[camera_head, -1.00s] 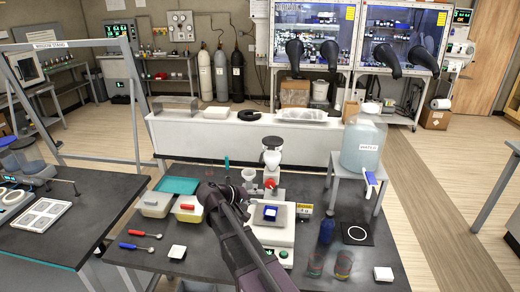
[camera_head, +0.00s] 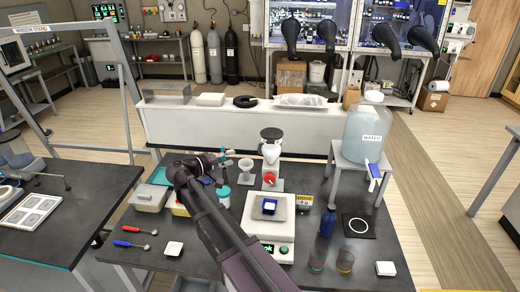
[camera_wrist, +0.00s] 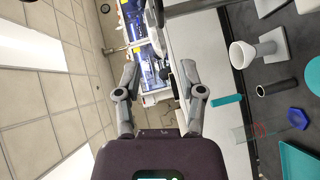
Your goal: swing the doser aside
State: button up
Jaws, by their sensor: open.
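The doser (camera_head: 271,152) is a white hopper with a dark round top on a white stand with a red knob (camera_head: 269,179). A pale and dark rounded part at the top edge there may be the doser; I cannot tell.
A water carboy (camera_head: 367,130) stands on a raised stand at right. A blue bottle (camera_head: 327,222) and two small beakers stand right of the balance. A teal-capped jar (camera_head: 223,196) is beside my arm. A low white bench (camera_head: 230,127) runs behind the table.

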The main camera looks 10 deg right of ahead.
aim_at(260, 149)
jog(key=b+x, duration=0.2)
jog(key=x, duration=1.2)
jog(key=shift+c, duration=0.2)
